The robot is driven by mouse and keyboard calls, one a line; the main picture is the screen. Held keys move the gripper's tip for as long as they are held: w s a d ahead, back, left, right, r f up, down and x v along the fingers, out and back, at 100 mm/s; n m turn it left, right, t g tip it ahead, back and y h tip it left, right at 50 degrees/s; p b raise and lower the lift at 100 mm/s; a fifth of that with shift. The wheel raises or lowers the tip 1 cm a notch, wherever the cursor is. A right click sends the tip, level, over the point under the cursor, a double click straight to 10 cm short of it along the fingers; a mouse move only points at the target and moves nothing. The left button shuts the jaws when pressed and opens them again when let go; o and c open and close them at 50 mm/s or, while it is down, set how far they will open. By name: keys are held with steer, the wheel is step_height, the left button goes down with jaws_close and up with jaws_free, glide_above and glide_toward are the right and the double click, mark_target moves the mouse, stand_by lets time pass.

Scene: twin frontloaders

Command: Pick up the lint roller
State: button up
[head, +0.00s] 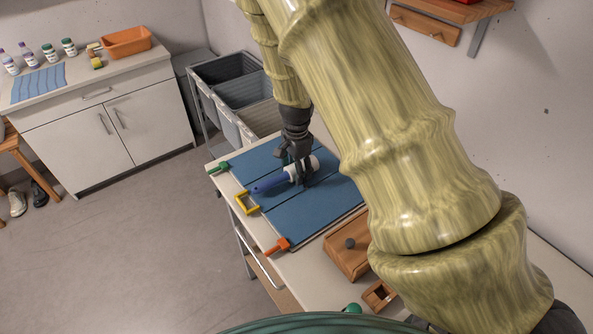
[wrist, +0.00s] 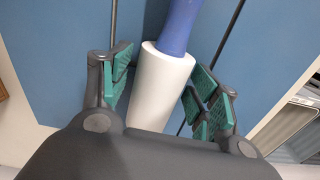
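The lint roller has a blue handle (head: 268,184) and a white roll (head: 306,166). In the head view it lies on a blue folding board (head: 320,206) on the table. In the wrist view its white roll (wrist: 160,88) lies between the two green-padded fingers of my gripper (wrist: 162,92), with the blue handle (wrist: 178,26) pointing away. My gripper (head: 296,170) is open and low over the roll. Gaps show on both sides between the pads and the roll. The near end of the roll is hidden by my gripper's body.
Clips in green (head: 219,167), yellow (head: 246,203) and orange (head: 278,246) sit along the board's left edge. A wooden box (head: 347,256) stands in front of the board. Grey laundry bins (head: 243,92) stand behind the table.

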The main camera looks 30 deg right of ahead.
steer(key=c, duration=0.7)
steer(key=shift+r, duration=0.15)
steer(key=shift+r+b, duration=0.2)
steer(key=shift+b, duration=0.15)
step_height(320, 180, up, 3)
steer(key=shift+s+a+f+b, duration=0.15)
steer(key=shift+f+b, duration=0.05)
steer(key=shift+b, duration=0.6)
steer(key=s+a+b, duration=0.1)
steer(key=s+a, duration=0.2)
steer(key=s, duration=0.1)
steer(key=s+a+r+b, duration=0.1)
steer(key=s+a, duration=0.2)
steer(key=a, duration=0.1)
steer(key=s+a+b, duration=0.2)
steer(key=s+a, duration=0.1)
steer(key=s, duration=0.1)
steer(key=shift+s+a+r, duration=0.15)
steer(key=shift+s+r, duration=0.2)
